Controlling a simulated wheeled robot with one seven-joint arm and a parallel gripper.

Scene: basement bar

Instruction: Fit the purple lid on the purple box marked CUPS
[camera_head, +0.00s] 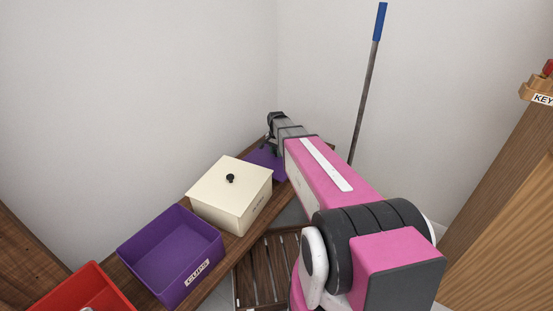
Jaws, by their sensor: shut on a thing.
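The flat purple lid (264,164) is at the far end of the shelf, partly hidden behind the cream box and my arm. My gripper (270,147) is over the lid, at the end of my outstretched pink arm, and is shut on it. The grip itself is small and partly hidden. I cannot tell whether the lid touches the shelf.
A cream box (229,201) with a black-knobbed lid stands between the purple box and the purple lid. A red box (82,292) is at the lower left. A slatted wooden crate (262,272) is below the shelf. A blue-handled pole (368,85) leans at the wall.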

